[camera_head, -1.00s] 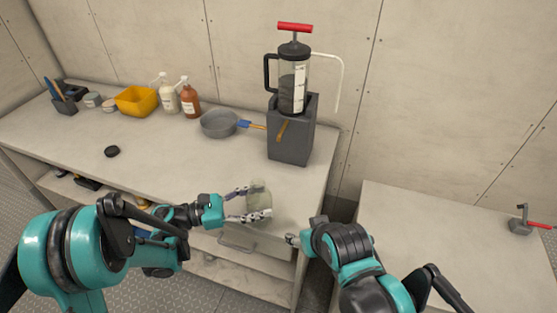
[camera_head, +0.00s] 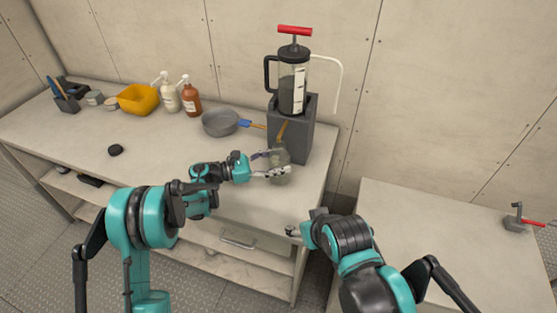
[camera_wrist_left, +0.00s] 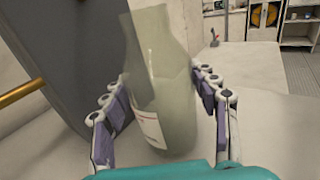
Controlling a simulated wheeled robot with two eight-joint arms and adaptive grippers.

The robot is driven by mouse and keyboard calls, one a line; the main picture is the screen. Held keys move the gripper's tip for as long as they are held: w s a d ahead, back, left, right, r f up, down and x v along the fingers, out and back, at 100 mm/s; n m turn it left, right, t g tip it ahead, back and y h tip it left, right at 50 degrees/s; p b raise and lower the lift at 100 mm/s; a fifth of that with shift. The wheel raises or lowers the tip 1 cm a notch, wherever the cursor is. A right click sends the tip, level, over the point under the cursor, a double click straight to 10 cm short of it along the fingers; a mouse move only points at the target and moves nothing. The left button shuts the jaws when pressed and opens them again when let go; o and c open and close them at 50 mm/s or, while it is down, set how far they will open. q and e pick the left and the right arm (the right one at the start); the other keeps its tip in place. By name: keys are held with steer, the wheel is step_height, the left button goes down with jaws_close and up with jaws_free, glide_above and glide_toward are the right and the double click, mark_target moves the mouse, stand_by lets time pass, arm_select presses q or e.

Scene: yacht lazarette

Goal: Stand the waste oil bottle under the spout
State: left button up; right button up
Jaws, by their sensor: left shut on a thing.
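The waste oil bottle (camera_head: 280,154) is pale, cloudy green glass with a white label. My left gripper (camera_head: 275,163) is shut around it, close in front of the grey block (camera_head: 297,142). In the left wrist view the bottle (camera_wrist_left: 165,85) stands between the purple-padded fingers, tilted slightly; whether its base touches the bench is unclear. A brass spout-like rod (camera_head: 281,131) juts from the block's front and shows at the left edge of the wrist view (camera_wrist_left: 20,93), apart from the bottle. A clear pump jar with a red handle (camera_head: 293,80) stands on the block. My right gripper (camera_head: 292,231) hangs near the bench's front corner.
A grey pan (camera_head: 220,123) with a blue-tipped tool lies left of the block. Two pump bottles, a yellow bin (camera_head: 138,99) and small tins line the back. A black disc (camera_head: 115,150) lies on the bench. The bench centre is clear. A second bench (camera_head: 450,230) stands right.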

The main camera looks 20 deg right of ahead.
arm_select(q)
steer(key=shift+f, duration=0.1)
steer(key=shift+f, duration=0.2)
steer(key=o, duration=1.3)
steer(key=shift+r, duration=0.1)
steer(key=shift+r, duration=0.1)
steer(key=shift+a+r, duration=0.15)
steer(key=a+p, duration=0.2)
steer(key=a, duration=0.9)
steer(key=shift+a+p, duration=0.3)
steer(key=shift+a, duration=0.1)
